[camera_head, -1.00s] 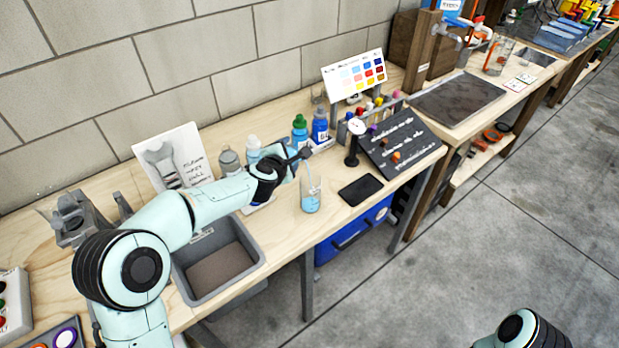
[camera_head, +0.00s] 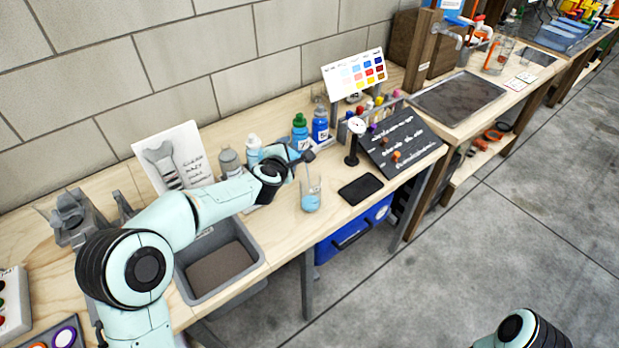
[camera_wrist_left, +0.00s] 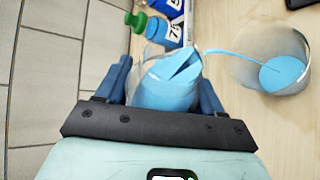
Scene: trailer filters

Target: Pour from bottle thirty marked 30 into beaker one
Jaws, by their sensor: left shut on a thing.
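My left gripper (camera_head: 303,158) is shut on a clear bottle (camera_wrist_left: 168,88) holding light-blue liquid. The bottle is tilted, its mouth toward the beaker, and no label on it shows. In the head view it is mostly hidden by the gripper. In the left wrist view a thin blue stream (camera_wrist_left: 232,52) runs from it into the clear beaker (camera_wrist_left: 262,42). The beaker stands upright on the bench with blue liquid in its bottom; it also shows in the head view (camera_head: 311,196), just below the gripper. My right gripper is out of view.
Bottles with a green cap (camera_head: 299,133) and a blue cap (camera_head: 320,124) stand behind the gripper. White-topped (camera_head: 254,151) and grey (camera_head: 229,162) bottles stand left. A sink (camera_head: 245,232) is front left.

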